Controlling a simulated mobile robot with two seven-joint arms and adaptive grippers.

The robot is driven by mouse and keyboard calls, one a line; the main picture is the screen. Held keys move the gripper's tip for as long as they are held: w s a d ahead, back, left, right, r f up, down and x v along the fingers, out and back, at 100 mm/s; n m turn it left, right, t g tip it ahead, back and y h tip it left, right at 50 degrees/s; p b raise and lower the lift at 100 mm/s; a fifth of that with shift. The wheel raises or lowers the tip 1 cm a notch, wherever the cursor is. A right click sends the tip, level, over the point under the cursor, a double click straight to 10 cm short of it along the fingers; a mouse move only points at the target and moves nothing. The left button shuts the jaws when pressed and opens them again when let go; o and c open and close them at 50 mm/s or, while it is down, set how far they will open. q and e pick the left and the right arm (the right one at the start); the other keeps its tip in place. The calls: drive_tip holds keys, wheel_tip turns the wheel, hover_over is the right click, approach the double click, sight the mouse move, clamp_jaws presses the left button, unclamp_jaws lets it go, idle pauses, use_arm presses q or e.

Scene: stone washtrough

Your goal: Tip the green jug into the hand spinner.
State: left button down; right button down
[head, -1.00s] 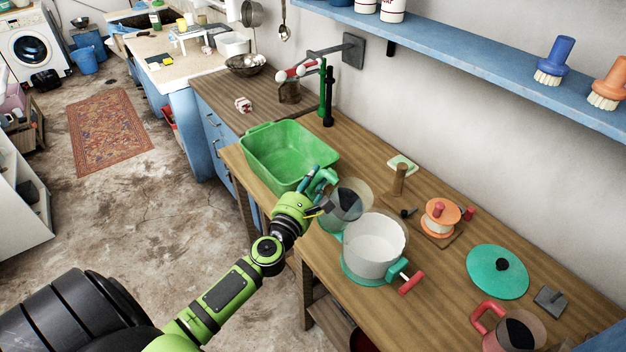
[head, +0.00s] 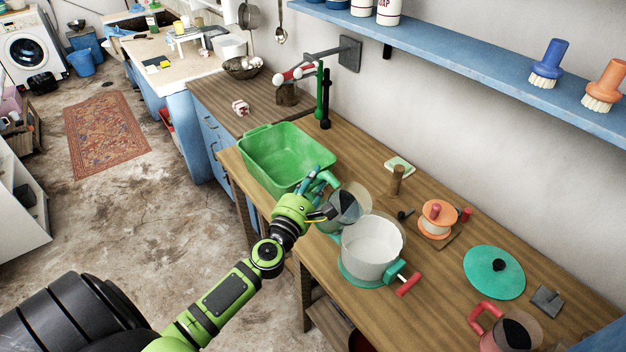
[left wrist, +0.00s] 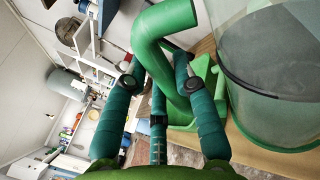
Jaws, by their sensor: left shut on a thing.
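The green jug (head: 348,206) has a clear body, a green handle and a dark patch showing inside. My left gripper (head: 322,184) is shut on its handle. In the left wrist view, the teal fingers of the left gripper (left wrist: 158,88) close around the green handle, and the clear wall of the green jug (left wrist: 272,75) fills the right side. The jug looks roughly upright; I cannot tell whether its base is off the table. The hand spinner (head: 370,252), a white open drum on a green base with a red crank, stands just in front of the jug. My right gripper is out of view.
A green basin (head: 265,172) stands behind my left gripper on the wooden table (head: 440,325). A teal lid (head: 484,281), an orange spool (head: 434,228), a wooden post (head: 396,182) and a red-handled jug (head: 482,318) stand to the right. A blue shelf (head: 480,62) runs above.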

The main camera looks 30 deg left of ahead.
sight(332, 185)
use_arm(q)
drive_tip(key=shift+d+r+m, duration=0.45)
drive_tip(key=shift+r+m, duration=0.15)
drive_tip(key=shift+m, duration=0.3)
drive_tip(key=shift+d, duration=0.1)
drive_tip(key=shift+d+r+m+t+h+p, duration=0.15)
drive_tip(key=shift+d+r+m+h+p, duration=0.1)
drive_tip(key=shift+d+m, duration=0.25)
drive_tip(key=shift+d+r+m+t+h+p, duration=0.15)
drive_tip(key=shift+d+m+h, duration=0.15)
drive_tip(key=shift+m, duration=0.4)
drive_tip(key=shift+f, duration=0.1)
idle(0.4)
drive_tip(key=shift+d+m, duration=0.9)
drive_tip(key=shift+m, duration=0.3)
drive_tip(key=shift+d+h, duration=0.15)
drive_tip(key=shift+h, duration=0.1)
